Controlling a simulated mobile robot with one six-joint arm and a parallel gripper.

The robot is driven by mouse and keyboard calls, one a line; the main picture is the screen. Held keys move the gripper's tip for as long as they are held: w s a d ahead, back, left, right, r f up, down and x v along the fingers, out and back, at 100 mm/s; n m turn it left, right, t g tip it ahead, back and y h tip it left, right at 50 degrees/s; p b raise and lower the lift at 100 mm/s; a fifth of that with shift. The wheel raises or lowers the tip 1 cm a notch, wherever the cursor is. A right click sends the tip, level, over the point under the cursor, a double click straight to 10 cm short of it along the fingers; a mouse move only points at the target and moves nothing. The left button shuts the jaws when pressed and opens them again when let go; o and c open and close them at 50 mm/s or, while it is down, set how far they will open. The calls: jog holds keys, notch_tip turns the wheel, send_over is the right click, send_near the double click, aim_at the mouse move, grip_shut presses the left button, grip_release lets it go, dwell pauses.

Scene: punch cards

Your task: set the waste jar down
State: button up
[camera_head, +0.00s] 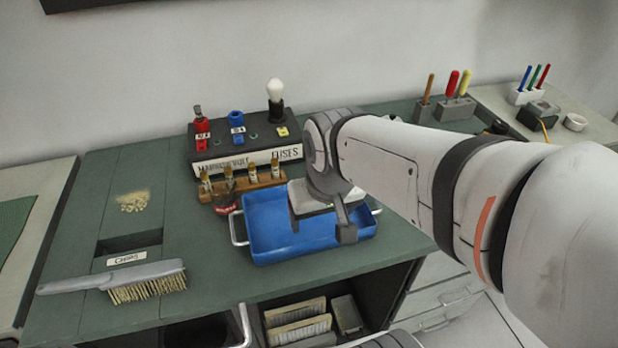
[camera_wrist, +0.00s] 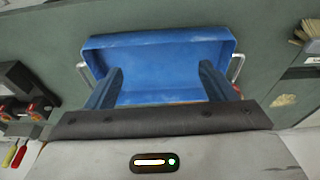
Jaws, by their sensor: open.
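A small dark, see-through jar with a red label, which looks like the waste jar (camera_head: 224,203), stands upright at the left back corner of the blue tray (camera_head: 285,251). I cannot tell whether it touches the tray. My gripper (camera_head: 320,228) is over the tray, to the right of the jar, with its jaws apart. In the wrist view the two fingers of my gripper (camera_wrist: 160,72) are spread with the blue tray (camera_wrist: 160,42) behind them and nothing held between them. I cannot make out the jar in the wrist view.
A wooden rack (camera_head: 262,180) with several fuses stands behind the tray, before the black fuse box (camera_head: 240,150) with a bulb. A brush (camera_head: 120,278) lies front left by the chips slot (camera_head: 127,257). Wood chips (camera_head: 133,202) lie farther back. Bench between brush and tray is clear.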

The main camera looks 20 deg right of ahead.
jog(key=shift+s+d+f, duration=0.2)
jog(key=shift+s+d, duration=0.4)
jog(key=shift+s, duration=0.15)
jog(key=shift+c, duration=0.6)
jog(key=shift+d+f, duration=0.15)
jog(key=shift+f, duration=0.05)
jog(key=shift+c, duration=0.7)
jog(key=w+f+t, duration=0.1)
jog(key=w, duration=0.2)
jog(key=w+f+n+t, duration=0.1)
jog(key=w, duration=0.3)
jog(key=w+d+f+t+h+b, duration=0.1)
jog(key=w+t, duration=0.1)
jog(key=w, duration=0.2)
jog(key=shift+w+n, duration=0.25)
jog(key=shift+n, duration=0.05)
jog(key=shift+c, duration=0.6)
jog(key=n+t+y+b, duration=0.2)
jog(key=n+t+y, duration=0.2)
jog(key=n+y, duration=0.5)
send_near(214, 187)
jog(key=shift+w+d+f+m+y, duration=0.45)
jog(key=shift+w+f+m+y, duration=0.35)
jog(key=shift+m, duration=0.2)
jog(key=shift+a+g+y, duration=0.25)
jog(key=shift+g+y, duration=0.05)
jog(key=shift+w+a, duration=0.15)
jog(key=shift+a, duration=0.1)
jog(key=shift+x, duration=3.55)
